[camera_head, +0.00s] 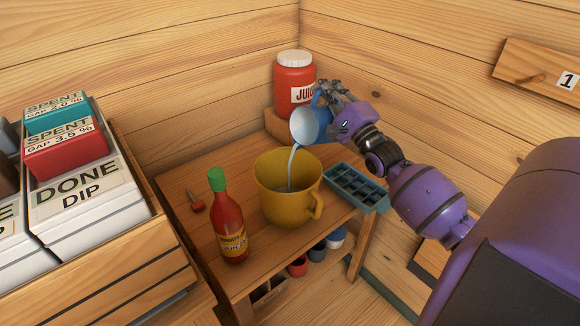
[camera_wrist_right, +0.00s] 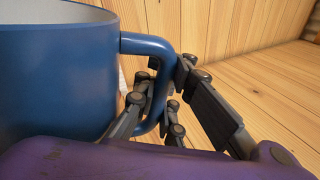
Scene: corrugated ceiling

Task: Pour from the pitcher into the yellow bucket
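The blue pitcher (camera_head: 306,124) is tipped over the yellow bucket (camera_head: 277,207), its pale inside facing the bucket. A thin grey-white stream (camera_head: 292,165) runs from the pitcher down into the bucket. My right gripper (camera_head: 335,97) is at the pitcher's right side. In the right wrist view, the pitcher's blue wall (camera_wrist_right: 60,80) fills the left, and my right gripper's fingers (camera_wrist_right: 160,100) are around its handle (camera_wrist_right: 165,62). The bucket stands upright on a small wooden table, its handle toward the lower right. My left gripper is not in view.
A sauce bottle with a green cap (camera_head: 228,220) stands left of the bucket. A dark ice-cube tray (camera_head: 352,187) lies to its right. A red juice jar (camera_head: 294,82) stands behind on a wooden block. A wooden crate (camera_head: 120,262) with labelled boxes is at left.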

